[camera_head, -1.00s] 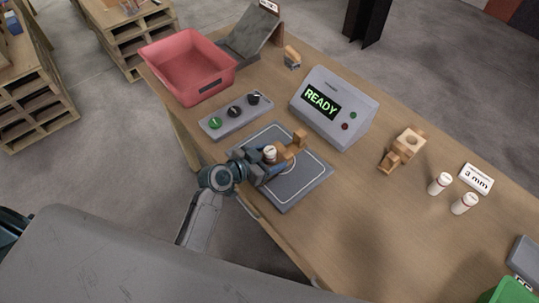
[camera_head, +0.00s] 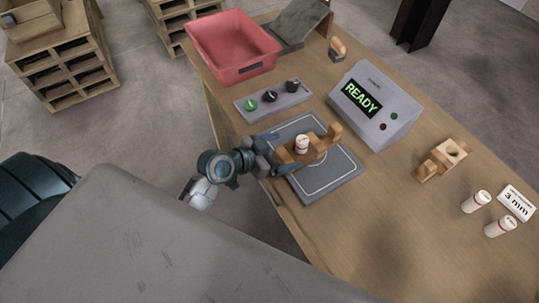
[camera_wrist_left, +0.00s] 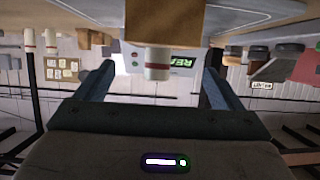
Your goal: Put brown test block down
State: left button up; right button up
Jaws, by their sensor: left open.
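The brown test block (camera_head: 312,154) rests on the grey mat (camera_head: 332,178) with the white outline. A small white cylinder (camera_head: 302,143) with a dark band stands on it. My left gripper (camera_head: 279,152) is open at the block's left side, its fingers pointing towards it. In the left wrist view, which is upside down, the block (camera_wrist_left: 163,22) and cylinder (camera_wrist_left: 158,62) appear in the gap between the spread fingers, with no finger closed on them. Whether a fingertip touches the block cannot be told. My right gripper is not in view.
A READY display box (camera_head: 372,110) stands behind the mat. A button panel (camera_head: 273,103) and a red bin (camera_head: 233,48) are at the back left. Another wooden block (camera_head: 441,160), two white cylinders (camera_head: 475,202) and a "3 mm" sign (camera_head: 516,203) are at the right.

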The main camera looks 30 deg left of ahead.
pick_arm(q)
jog(key=shift+b+v, duration=0.35)
jog(key=shift+v, duration=1.85)
dwell(0.5)
